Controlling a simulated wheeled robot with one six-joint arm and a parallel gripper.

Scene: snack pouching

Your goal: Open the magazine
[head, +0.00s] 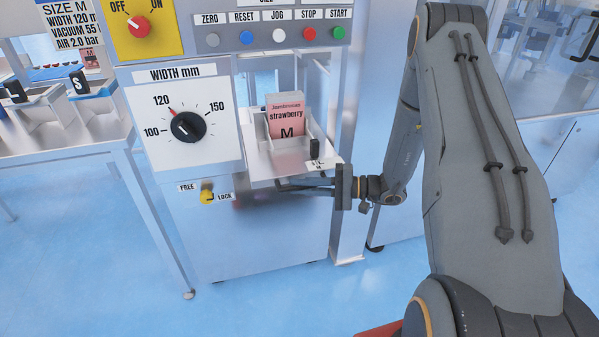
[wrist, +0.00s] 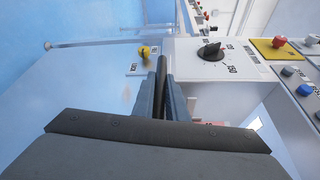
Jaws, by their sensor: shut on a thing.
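The magazine (head: 262,138) is a grey metal holder on the machine's front shelf, with a pink strawberry pouch marked M (head: 286,122) standing in it. A small black upright piece (head: 315,149) is at its front right corner. My gripper (head: 282,184) reaches in from the right, just below the shelf's front edge. In the wrist view my gripper (wrist: 161,65) is shut on a dark bar (wrist: 161,74) between its fingers. What the bar joins to is hidden. A yellow knob (head: 207,193) sits between FREE and LOCK labels; its exact setting is too small to tell.
The width dial (head: 188,126) is left of the magazine, its red mark near 120. A row of buttons (head: 278,35) and a red OFF/ON knob (head: 139,26) are above. A side table with bins (head: 90,100) stands at the left. The blue floor in front is clear.

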